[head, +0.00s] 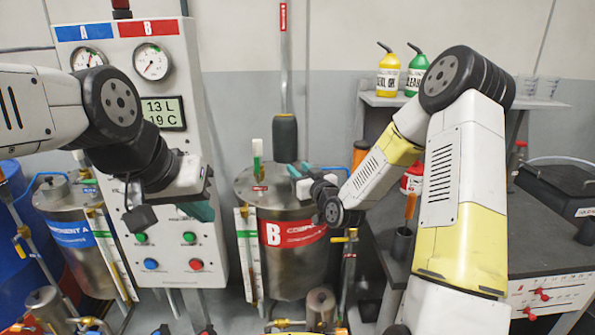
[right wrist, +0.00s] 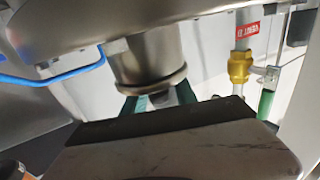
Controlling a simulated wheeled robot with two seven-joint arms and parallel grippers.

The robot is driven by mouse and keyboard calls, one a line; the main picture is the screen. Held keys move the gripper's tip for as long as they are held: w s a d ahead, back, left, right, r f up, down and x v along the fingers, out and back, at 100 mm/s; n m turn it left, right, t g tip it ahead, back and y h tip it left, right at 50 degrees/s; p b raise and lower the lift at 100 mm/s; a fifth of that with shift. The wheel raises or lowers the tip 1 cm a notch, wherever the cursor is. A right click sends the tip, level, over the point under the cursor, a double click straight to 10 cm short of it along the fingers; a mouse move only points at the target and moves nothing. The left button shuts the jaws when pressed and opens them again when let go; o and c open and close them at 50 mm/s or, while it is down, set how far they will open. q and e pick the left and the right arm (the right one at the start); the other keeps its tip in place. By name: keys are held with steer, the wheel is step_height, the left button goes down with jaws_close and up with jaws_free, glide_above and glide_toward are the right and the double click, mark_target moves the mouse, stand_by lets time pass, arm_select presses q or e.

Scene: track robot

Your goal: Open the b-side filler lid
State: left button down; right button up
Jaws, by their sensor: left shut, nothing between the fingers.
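The B-side tank (head: 305,248) is a steel drum with a red B label, in the middle of the head view. Its filler lid cannot be clearly made out there; my right gripper covers part of the tank top. My right gripper (head: 301,172) is at the tank's upper right edge, its teal fingertips apart. In the right wrist view, a metal cylinder with a rim (right wrist: 150,62) stands just beyond the right gripper (right wrist: 160,100); I cannot tell whether they touch. My left gripper (head: 201,211) is shut and empty, in front of the control panel, left of the tank.
The control panel (head: 180,60) with gauges and buttons stands left of the tank. The A tank (head: 88,262) is further left. A dark grey cylinder (head: 285,138) rises behind the B tank's top. A workbench (head: 455,250) stands right. A brass valve (right wrist: 239,67) shows in the wrist view.

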jaws_close()
stand_by(1.2)
